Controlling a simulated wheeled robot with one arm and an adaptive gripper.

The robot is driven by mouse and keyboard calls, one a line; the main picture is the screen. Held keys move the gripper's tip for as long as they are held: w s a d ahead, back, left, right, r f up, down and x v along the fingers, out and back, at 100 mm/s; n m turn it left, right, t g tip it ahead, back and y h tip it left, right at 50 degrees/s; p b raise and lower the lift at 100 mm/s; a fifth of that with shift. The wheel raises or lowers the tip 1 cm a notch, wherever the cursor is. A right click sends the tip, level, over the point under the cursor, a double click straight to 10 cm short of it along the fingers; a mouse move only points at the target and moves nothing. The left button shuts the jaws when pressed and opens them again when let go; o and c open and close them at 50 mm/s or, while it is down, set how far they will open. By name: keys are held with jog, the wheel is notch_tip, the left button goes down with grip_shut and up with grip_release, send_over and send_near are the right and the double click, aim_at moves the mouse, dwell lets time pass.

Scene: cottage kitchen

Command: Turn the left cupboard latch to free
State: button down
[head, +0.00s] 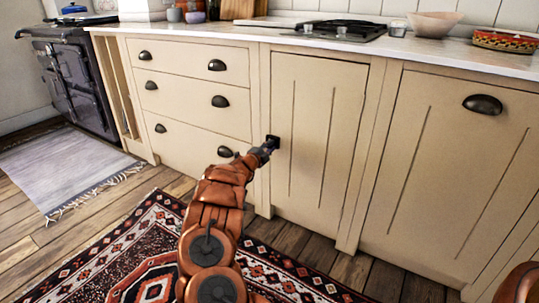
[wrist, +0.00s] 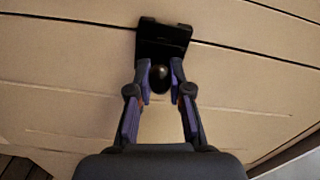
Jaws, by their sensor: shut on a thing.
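The left cupboard door (head: 311,139) is cream, with vertical grooves, and looks closed. Its dark latch (head: 273,141) sits at the door's left edge, about halfway up. In the wrist view the latch shows as a black plate (wrist: 163,40) with a rounded dark knob (wrist: 160,78) in front of it. My gripper (head: 265,150) is at the latch, and in the wrist view its two fingers (wrist: 160,76) are shut on the knob, one on each side. The gripper hides part of the latch in the head view; I cannot tell the latch's turn position.
Drawers with cup handles (head: 220,101) are left of the door. Another cupboard door (head: 455,165) with a cup handle is on the right. A worktop (head: 250,34) with a hob (head: 335,30) runs above. A patterned rug (head: 90,265) covers the floor in front.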

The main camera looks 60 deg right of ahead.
jog(key=shift+m+b, duration=1.2)
jog(key=shift+s, duration=0.1)
jog(key=c, duration=1.1)
grip_release()
jog(key=shift+o, duration=0.2)
jog(key=shift+a, duration=0.15)
jog(key=shift+a+f, duration=0.15)
jog(key=shift+a, duration=0.5)
jog(key=a, duration=1)
jog(key=shift+s+a, duration=0.15)
jog(key=shift+a, duration=0.05)
